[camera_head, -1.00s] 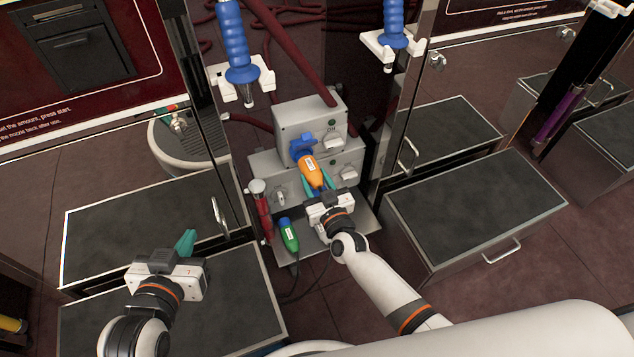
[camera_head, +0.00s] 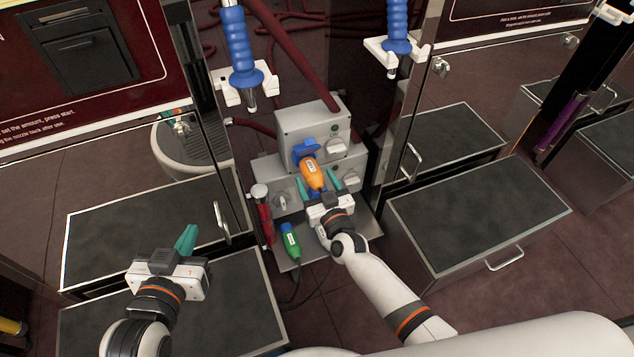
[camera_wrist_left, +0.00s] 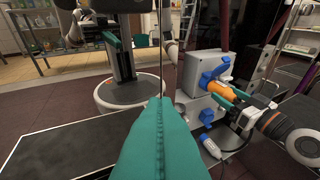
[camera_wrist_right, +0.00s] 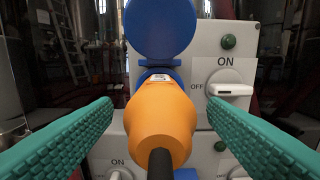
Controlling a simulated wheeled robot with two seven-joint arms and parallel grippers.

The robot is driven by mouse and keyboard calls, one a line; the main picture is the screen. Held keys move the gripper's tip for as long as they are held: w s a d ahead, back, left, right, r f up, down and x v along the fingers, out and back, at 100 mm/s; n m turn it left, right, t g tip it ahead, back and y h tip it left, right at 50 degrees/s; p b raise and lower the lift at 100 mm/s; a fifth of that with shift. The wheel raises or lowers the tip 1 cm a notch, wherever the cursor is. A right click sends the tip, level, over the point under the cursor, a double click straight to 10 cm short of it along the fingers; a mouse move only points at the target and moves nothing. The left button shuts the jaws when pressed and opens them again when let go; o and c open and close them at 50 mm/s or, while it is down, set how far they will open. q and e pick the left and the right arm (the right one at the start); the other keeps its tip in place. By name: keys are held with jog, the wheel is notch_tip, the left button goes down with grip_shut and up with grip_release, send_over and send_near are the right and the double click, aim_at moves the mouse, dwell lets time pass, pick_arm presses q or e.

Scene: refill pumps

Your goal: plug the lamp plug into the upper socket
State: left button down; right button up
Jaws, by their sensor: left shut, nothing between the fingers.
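An orange plug (camera_head: 312,174) with a small white label sits in the blue upper socket (camera_head: 306,150) on the grey upper box (camera_head: 292,124). In the right wrist view the orange plug (camera_wrist_right: 160,118) points into the blue socket, whose round lid (camera_wrist_right: 160,28) stands up above it. A dark cable leaves the plug's rear. My right gripper (camera_head: 318,184) is open, one teal finger on each side of the plug, with gaps visible in the right wrist view. My left gripper (camera_head: 186,239) is shut and empty, left of the boxes above a dark-topped surface.
A green plug (camera_head: 290,240) rests on the shelf below. A red-handled tool (camera_head: 264,215) stands left of the lower box. Blue-handled nozzles (camera_head: 237,48) hang above.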

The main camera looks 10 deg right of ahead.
jog(key=shift+s, duration=0.2)
jog(key=s+p, duration=0.1)
jog(key=s, duration=0.1)
jog(key=s+d+p, duration=0.1)
jog(key=s, duration=0.2)
jog(key=shift+s, duration=0.3)
pick_arm(q)
jog(key=s+a+f+g+y+p, duration=0.1)
jog(key=s+a+f+g, duration=0.3)
jog(key=s+f+g, duration=0.4)
jog(key=shift+s+n+y, duration=0.3)
jog(key=shift+s+y, duration=0.3)
jog(key=shift+s, duration=0.2)
pick_arm(e)
jog(key=shift+s+d, duration=0.2)
jog(key=shift+s, duration=0.75)
jog(key=shift+s+d, duration=0.25)
jog(key=shift+s, duration=0.75)
jog(key=shift+s+d, duration=0.2)
jog(key=shift+s, duration=0.75)
jog(key=shift+a, duration=0.1)
